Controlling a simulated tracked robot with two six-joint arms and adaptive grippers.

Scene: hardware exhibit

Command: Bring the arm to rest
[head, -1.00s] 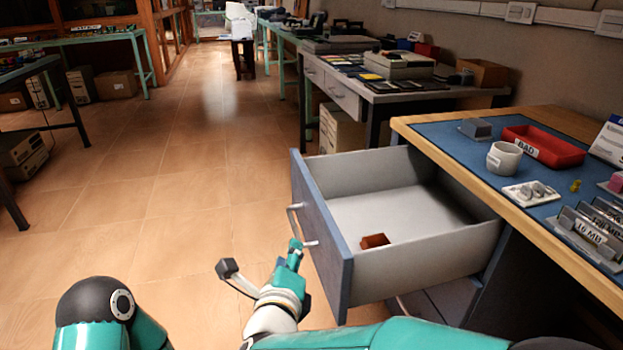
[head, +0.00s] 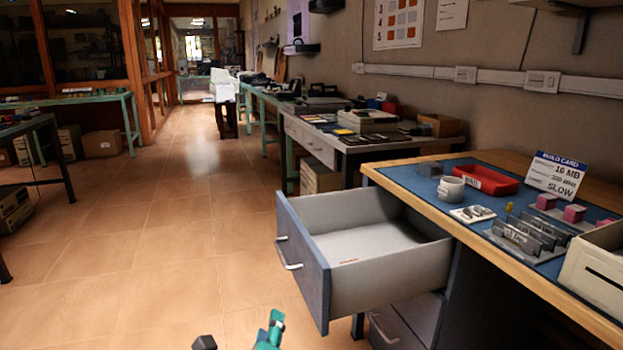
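My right gripper (head: 238,337) shows at the bottom edge of the head view. Its two fingertips, one dark and one teal, stand well apart with nothing between them. The rest of that arm is cut off by the frame. The gripper is below and left of the open drawer (head: 318,250), apart from its handle. The drawer is grey-blue outside and pale inside. A thin brown edge of something (head: 347,261) shows inside, mostly hidden by the drawer front. My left gripper is not in view.
Tiled floor (head: 150,270) lies clear at left.

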